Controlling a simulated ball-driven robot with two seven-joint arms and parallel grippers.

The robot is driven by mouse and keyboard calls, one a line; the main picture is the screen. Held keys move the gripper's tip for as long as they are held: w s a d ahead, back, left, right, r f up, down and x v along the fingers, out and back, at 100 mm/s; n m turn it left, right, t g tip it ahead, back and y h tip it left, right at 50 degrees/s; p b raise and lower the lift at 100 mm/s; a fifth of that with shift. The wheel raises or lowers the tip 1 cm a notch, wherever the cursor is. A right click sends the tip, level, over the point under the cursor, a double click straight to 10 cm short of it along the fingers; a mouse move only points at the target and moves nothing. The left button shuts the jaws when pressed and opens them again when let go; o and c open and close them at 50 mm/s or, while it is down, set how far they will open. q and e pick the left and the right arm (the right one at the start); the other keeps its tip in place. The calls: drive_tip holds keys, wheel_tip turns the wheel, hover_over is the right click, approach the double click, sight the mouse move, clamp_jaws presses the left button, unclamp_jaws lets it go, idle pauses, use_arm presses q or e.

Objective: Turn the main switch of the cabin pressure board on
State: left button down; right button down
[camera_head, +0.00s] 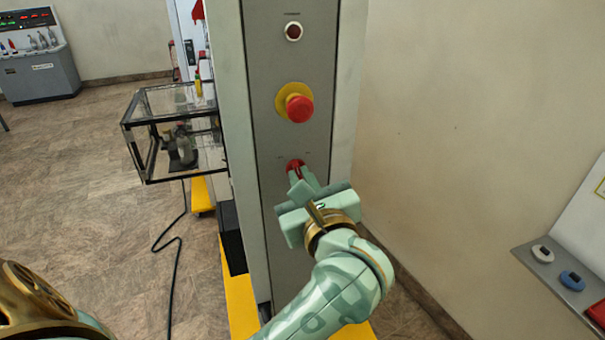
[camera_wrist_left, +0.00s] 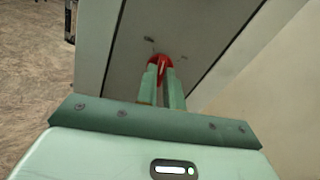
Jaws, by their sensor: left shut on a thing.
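The cabin pressure board is a tall grey panel (camera_head: 285,140) with a pale frame in the middle of the head view. A red rotary switch (camera_head: 294,163), the main switch, sits low on it, with small marks above that are too small to read. My left gripper (camera_head: 302,175) is shut on this switch. In the left wrist view the two green fingers (camera_wrist_left: 162,85) lie on either side of the red switch (camera_wrist_left: 159,62) and hide part of it. The switch's setting cannot be told. My right gripper is not in view.
Above the switch are a red push button on a yellow base (camera_head: 298,107) and a small dark red lamp (camera_head: 293,31). A glass case (camera_head: 175,130) stands to the left. A wall shelf (camera_head: 555,275) is at the lower right. A black cable (camera_head: 172,255) lies on the floor.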

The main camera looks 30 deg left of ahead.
use_arm(q)
drive_tip(key=m+p, duration=0.3)
drive_tip(key=m, duration=0.1)
drive_tip(key=shift+r+m, duration=0.15)
drive_tip(key=shift+m, duration=0.15)
drive_tip(key=m+p, duration=0.3)
drive_tip(key=shift+m+p, duration=0.3)
drive_tip(key=shift+p, duration=0.1)
drive_tip(key=shift+m+p, duration=1.6)
drive_tip(key=c, duration=1.5)
unclamp_jaws()
drive_tip(key=shift+a+f, duration=0.1)
drive_tip(key=shift+f, duration=0.1)
